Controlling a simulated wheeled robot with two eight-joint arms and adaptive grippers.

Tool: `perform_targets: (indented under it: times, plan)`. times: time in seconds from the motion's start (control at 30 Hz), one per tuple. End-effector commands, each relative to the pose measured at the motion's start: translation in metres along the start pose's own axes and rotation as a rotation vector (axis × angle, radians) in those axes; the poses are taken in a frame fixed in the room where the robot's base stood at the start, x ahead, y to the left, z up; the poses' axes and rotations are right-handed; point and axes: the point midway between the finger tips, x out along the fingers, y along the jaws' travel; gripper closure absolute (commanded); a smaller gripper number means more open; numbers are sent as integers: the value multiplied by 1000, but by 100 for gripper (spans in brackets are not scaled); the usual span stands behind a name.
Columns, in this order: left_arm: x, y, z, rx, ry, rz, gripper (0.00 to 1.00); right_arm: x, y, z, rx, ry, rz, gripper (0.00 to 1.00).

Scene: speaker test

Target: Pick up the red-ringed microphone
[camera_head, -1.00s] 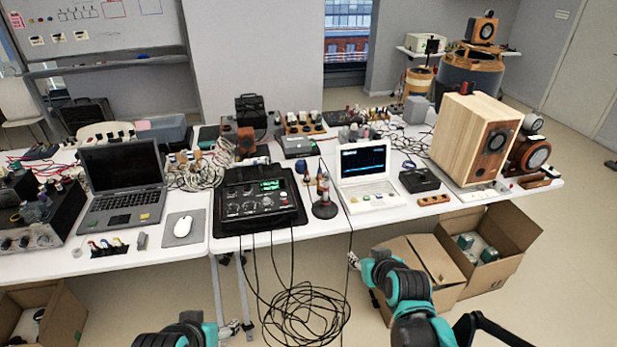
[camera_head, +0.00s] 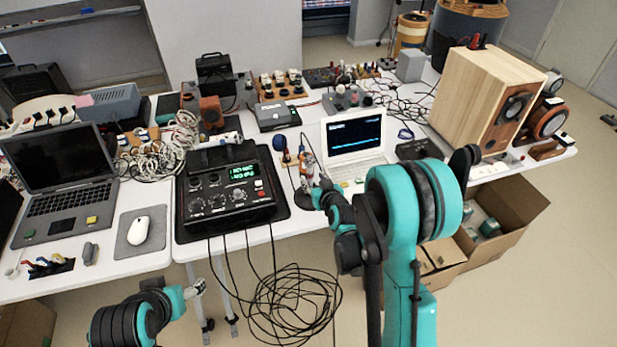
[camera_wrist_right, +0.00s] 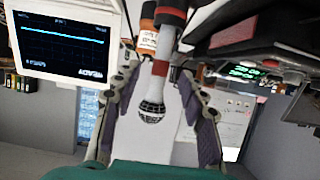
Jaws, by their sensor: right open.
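The red-ringed microphone (camera_wrist_right: 151,108) shows in the right wrist view with a dark mesh head, a pale body and a red ring. It stands between the two fingers of my right gripper (camera_wrist_right: 157,66), which is open, with gaps visible on both sides. In the head view my right gripper (camera_head: 325,192) is at the small microphone stand between the black mixer and the white oscilloscope, and covers part of it. An orange-banded item (camera_wrist_right: 234,34) is beside the microphone in the wrist view. My left gripper (camera_head: 195,288) is low in front of the table; its fingers are too small to read.
The black mixer (camera_head: 215,200) is left of the stand, and the white oscilloscope (camera_head: 352,145) is close on the right. Several black cables (camera_head: 295,300) hang in front of the table. A wooden speaker (camera_head: 470,95) stands farther right. The laptop (camera_head: 62,165) is at the left.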

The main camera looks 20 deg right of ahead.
Motion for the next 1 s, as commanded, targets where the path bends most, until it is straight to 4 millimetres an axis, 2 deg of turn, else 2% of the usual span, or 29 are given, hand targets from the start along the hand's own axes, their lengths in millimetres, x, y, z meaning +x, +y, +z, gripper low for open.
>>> perform_targets:
  times: [0.23,0.33,0.57,0.7,0.73,1.0]
  plan:
    - [14,0,10,0,0,0,31,38,-2,-2,-1,0,-1,58]
    - [15,0,10,0,0,0,31,45,-2,-3,-1,0,-1,58]
    - [14,0,10,0,0,0,31,45,-2,-4,0,0,-1,58]
    - [14,0,10,0,0,0,31,45,-1,-4,0,-1,-1,95]
    - [14,0,10,0,0,0,31,45,-1,-4,0,-1,-1,100]
    - [14,0,10,0,0,0,31,45,-1,-4,0,-1,-1,100]
